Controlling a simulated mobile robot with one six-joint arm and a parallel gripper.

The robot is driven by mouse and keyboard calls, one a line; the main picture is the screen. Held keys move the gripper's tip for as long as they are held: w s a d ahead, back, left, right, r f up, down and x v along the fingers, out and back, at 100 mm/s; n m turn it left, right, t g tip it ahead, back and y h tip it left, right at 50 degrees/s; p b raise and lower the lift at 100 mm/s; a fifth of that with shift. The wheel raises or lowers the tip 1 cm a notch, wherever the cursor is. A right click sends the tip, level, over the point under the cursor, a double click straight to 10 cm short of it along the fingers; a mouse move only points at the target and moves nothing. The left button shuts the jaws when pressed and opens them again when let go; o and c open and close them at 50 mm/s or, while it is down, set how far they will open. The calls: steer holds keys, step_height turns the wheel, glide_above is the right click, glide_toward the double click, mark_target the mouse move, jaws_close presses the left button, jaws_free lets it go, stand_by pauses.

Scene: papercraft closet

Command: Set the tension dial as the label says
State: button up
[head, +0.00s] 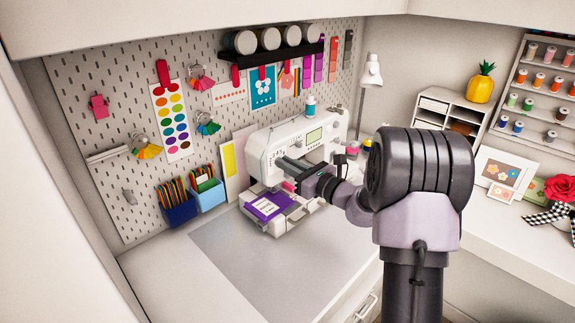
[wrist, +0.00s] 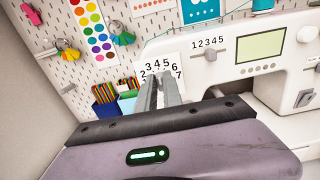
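The white sewing machine (head: 338,128) stands on the desk against the pegboard; its front shows in the wrist view (wrist: 225,65). An arc of numbers, 2 to 7 (wrist: 160,64), marks the tension dial's scale. The dial itself is hidden behind my fingers, so its setting cannot be seen. My gripper (wrist: 160,76) reaches to the middle of this arc. Its two fingers are close together with a narrow gap; whether they hold the dial cannot be told. A purple piece with a white label (head: 268,206) lies at the machine's bed, its writing too small to read.
A second number row, 1 to 5 (wrist: 207,43), and a greenish screen (wrist: 260,50) are on the machine. Blue pencil bins (head: 180,210) stand left of it. The grey mat (head: 255,262) in front is clear.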

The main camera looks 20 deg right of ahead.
steer(key=shift+p, duration=0.3)
jaws_close()
steer(key=m+p, duration=0.5)
steer(key=shift+w+d+m+p, duration=0.1)
steer(key=shift+d+m+p, duration=0.05)
steer(key=shift+m+p, duration=0.2)
steer(key=o, duration=0.7)
jaws_free()
steer(key=shift+c, duration=0.2)
